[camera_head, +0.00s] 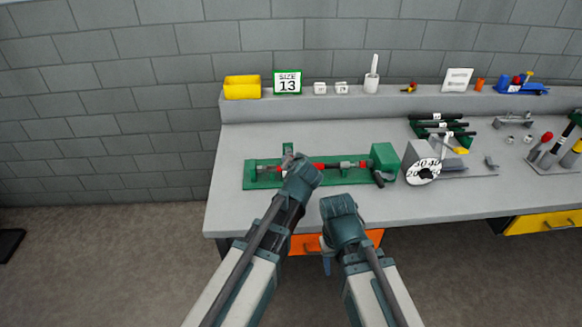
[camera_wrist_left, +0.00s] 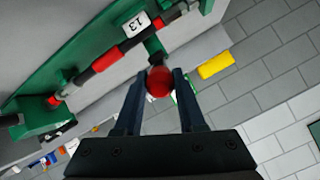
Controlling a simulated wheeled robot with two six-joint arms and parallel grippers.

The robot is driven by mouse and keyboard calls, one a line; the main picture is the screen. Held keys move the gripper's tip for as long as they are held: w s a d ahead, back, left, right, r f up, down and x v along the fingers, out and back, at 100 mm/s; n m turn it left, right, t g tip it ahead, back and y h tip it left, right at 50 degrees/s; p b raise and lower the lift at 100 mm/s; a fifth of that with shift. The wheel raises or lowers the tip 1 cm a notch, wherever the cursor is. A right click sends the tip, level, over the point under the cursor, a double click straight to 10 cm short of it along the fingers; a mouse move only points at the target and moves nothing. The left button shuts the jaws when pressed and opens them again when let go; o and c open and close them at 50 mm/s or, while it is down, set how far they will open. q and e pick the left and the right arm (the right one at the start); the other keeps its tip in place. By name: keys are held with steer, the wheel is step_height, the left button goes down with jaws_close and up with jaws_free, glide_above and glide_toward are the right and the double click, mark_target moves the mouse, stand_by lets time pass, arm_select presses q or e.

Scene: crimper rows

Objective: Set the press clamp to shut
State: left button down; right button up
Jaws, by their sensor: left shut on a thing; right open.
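The press clamp is a long green fixture (camera_head: 232,183) on the workbench, with a red and black rod (camera_head: 328,166) lying along it and a green block (camera_head: 385,162) at its right end. In the left wrist view the rod (camera_wrist_left: 108,60) carries a white tag (camera_wrist_left: 134,25) reading 13. My left gripper (camera_wrist_left: 158,78) is shut on a round red knob (camera_wrist_left: 159,83) beside the rod. In the head view my left wrist hides the knob. My right gripper (camera_head: 327,262) is open and empty, pointing down at the bench's front edge.
An orange drawer (camera_head: 304,244) is below the bench edge. A dial (camera_head: 422,171) with numbers and a rack of black-handled tools (camera_head: 440,125) stand to the right. The back ledge holds a yellow bin (camera_head: 242,87) and a "SIZE 13" sign (camera_head: 288,82). The bench left of the fixture is clear.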

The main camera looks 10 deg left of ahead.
arm_select(q)
steer(key=shift+s+d+f+t+y+b, duration=0.2)
steer(key=shift+f+t+b, duration=0.5)
steer(key=shift+f+b, duration=1.15)
steer(key=shift+s+a+f+t+y+b, duration=0.3)
steer(key=shift+f+t+b, duration=0.4)
steer(key=shift+b, duration=2.3)
steer(key=shift+s+d+f+t+y+b, duration=0.1)
steer(key=shift+s+d+f+t+b, duration=0.4)
steer(key=shift+f+b, duration=1.35)
steer(key=shift+a+r+t+b, duration=0.25)
steer(key=shift+t+b, duration=0.25)
steer(key=shift+b, duration=1.15)
steer(key=c, duration=0.5)
jaws_free()
steer(key=shift+f, duration=0.15)
steer(key=shift+c, duration=0.2)
steer(key=shift+o, duration=0.2)
